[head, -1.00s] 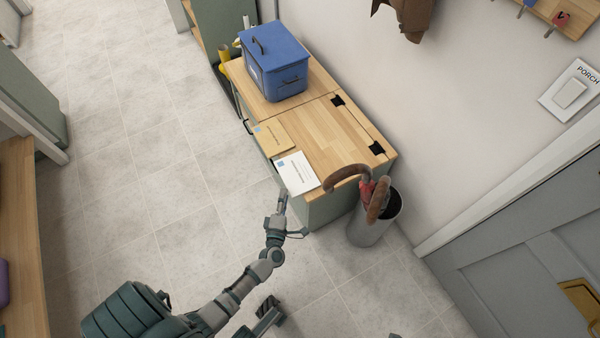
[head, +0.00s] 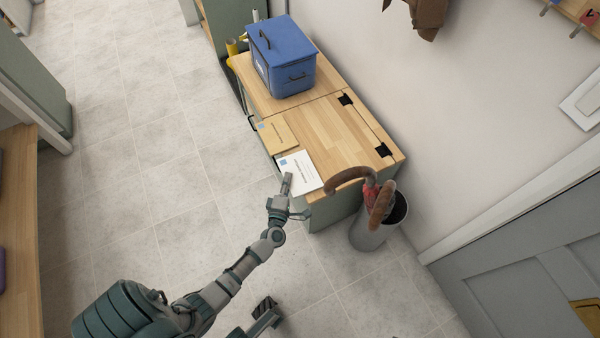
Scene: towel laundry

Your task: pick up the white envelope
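The white envelope (head: 304,172) lies flat on the near end of the wooden bench top, with its left edge at the bench's front edge. A brown envelope (head: 278,137) lies beside it, farther back. My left gripper (head: 287,182) is at the white envelope's lower left edge, and its fingertips overlap that edge in the head view. I cannot tell whether the fingers touch or enclose the paper, or how far apart they are.
A blue lidded box (head: 281,62) stands on the far end of the bench (head: 345,130). A grey bin (head: 366,236) with umbrellas with brown curved handles stands at the bench's near end. A grey door (head: 520,270) is at the right. The tiled floor at left is clear.

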